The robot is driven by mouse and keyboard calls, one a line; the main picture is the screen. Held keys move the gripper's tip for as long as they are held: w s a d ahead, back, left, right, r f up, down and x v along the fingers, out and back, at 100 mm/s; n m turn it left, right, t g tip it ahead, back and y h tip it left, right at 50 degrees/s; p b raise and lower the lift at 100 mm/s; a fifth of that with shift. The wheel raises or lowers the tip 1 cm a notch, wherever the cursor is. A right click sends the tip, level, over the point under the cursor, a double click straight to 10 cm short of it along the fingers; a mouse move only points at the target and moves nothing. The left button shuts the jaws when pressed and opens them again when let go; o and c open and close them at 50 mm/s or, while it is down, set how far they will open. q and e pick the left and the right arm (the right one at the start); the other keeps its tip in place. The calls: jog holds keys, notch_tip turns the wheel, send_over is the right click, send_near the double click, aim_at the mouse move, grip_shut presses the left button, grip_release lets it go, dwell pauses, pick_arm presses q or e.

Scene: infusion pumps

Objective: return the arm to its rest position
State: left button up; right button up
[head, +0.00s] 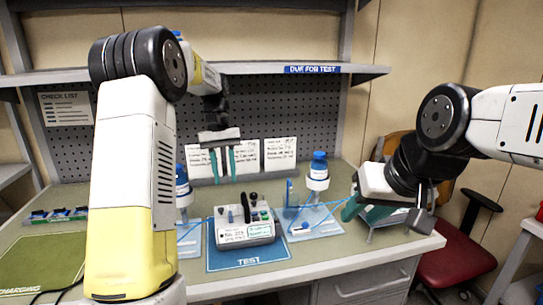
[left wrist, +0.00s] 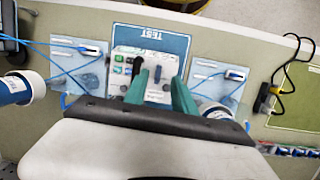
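My left arm rises at the left of the head view. Its gripper (head: 222,164) hangs above and behind the pump (head: 244,234), with teal fingers pointing down. The fingers stand apart with nothing between them; the left wrist view shows the same gap (left wrist: 160,98), with the pump (left wrist: 145,69) beyond it. The pump sits on the blue TEST mat (head: 222,264). My right gripper (head: 364,212) is at the right side of the bench, its teal fingers tilted down and left. They look apart and empty, partly hidden by the wrist.
Blue-capped bottles (head: 318,172) stand on either side behind the pump, with blue tubing on pale plates (head: 314,221). A green CHARGING mat (head: 38,263) lies front left. A shelf (head: 265,69) crosses above the bench. A red chair (head: 455,250) stands at the right.

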pick_arm(q)
jog(key=s+r+m+t, duration=0.1)
jog(key=s+r+t, duration=0.2)
jog(key=s+r, duration=0.4)
jog(key=s+d+m+t, duration=0.1)
jog(key=s+t, duration=0.2)
jog(key=s, duration=0.6)
jog(key=s+d+f+m+t, duration=0.1)
jog(key=s+t, duration=0.1)
jog(key=s, duration=0.7)
jog(key=shift+s+d+f+t+h, duration=0.2)
jog(key=shift+d+t+h, duration=0.2)
